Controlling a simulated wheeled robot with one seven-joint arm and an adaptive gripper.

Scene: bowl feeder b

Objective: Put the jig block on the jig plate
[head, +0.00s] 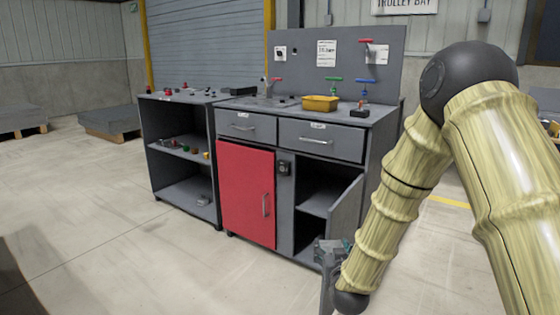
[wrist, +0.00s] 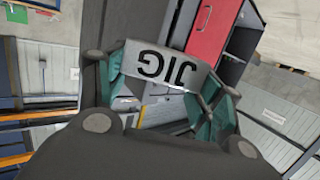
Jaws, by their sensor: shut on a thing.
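In the wrist view my gripper (wrist: 168,88) is shut on the jig block (wrist: 168,66), a light grey block with dark "JIG" lettering, seen upside down between the green fingers. In the head view my gripper (head: 335,250) hangs low in front of the workbench, near its open right-hand door; the block is too small to make out there. I cannot pick out the jig plate for certain in either view.
The workbench (head: 372,118) carries a yellow bin (head: 320,103) and coloured-handled tools. Its red door (head: 246,197) is shut; its grey right door (head: 345,222) stands open. A shelf unit (head: 182,188) adjoins on the left. Floor in front is clear.

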